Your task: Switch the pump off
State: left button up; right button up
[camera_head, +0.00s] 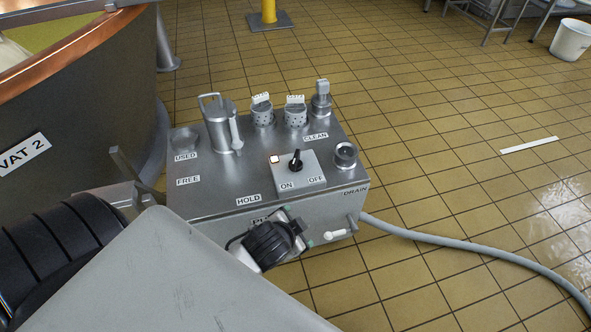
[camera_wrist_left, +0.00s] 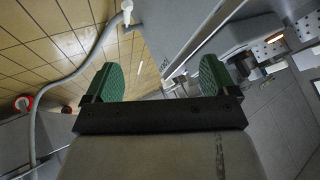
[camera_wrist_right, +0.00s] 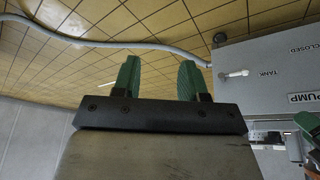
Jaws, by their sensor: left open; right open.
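The grey steel pump box (camera_head: 215,200) stands beside the copper vat in the head view. On its top is a small switch plate (camera_head: 313,172) marked ON at left and OFF at right, with a black knob (camera_head: 295,161). I cannot tell surely which mark the knob points to. A small lamp (camera_head: 275,159) at the plate's corner glows pale orange. My left gripper (camera_head: 298,226) is open and empty at the box's front face, below the switch plate and partly covering the PUMP label. My right gripper (camera_wrist_right: 158,80) is open and empty, apart from the box, in its wrist view.
A metal jug (camera_head: 219,125) and several fittings stand at the back of the box top. A white-handled valve (camera_head: 341,233) sits on the front, also seen in the right wrist view (camera_wrist_right: 234,74). A grey hose (camera_head: 450,240) crosses the tiled floor. Vat 2 (camera_head: 80,130) is at left.

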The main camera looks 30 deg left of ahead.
pick_arm(q)
jog(key=w+d+r+m+t+h+b, duration=0.1)
jog(key=w+d+r+m+t+h, duration=0.3)
jog(key=w+r+m, duration=0.45)
jog(key=w+d+r+m+t+h+b, duration=0.1)
jog(key=w+d+r+m+t+h, duration=0.1)
jog(key=w+r+m+t+h, duration=0.6)
jog(key=m+g+y, duration=0.7)
jog(key=m+g, duration=1.2)
jog(key=m, duration=0.9)
send_near(295, 156)
jog(key=b+x, duration=0.2)
jog(key=x, duration=0.7)
jog(key=shift+s+a+f, duration=0.1)
jog(key=shift+a, duration=0.05)
jog(key=shift+d+f+b, duration=0.25)
jog(key=shift+f+b, duration=0.1)
jog(key=shift+f, duration=0.2)
pick_arm(e)
jog(key=w+a+r+t+y, duration=0.2)
jog(key=w+r+t, duration=0.3)
jog(key=r+t, duration=0.3)
jog(key=w+a+r+t+y, duration=0.2)
jog(key=r+t, duration=0.5)
jog(key=r, duration=0.5)
jog(key=shift+w+a+n+t+y, duration=0.35)
jog(key=shift+w+a, duration=0.3)
jog(key=shift+w, duration=0.7)
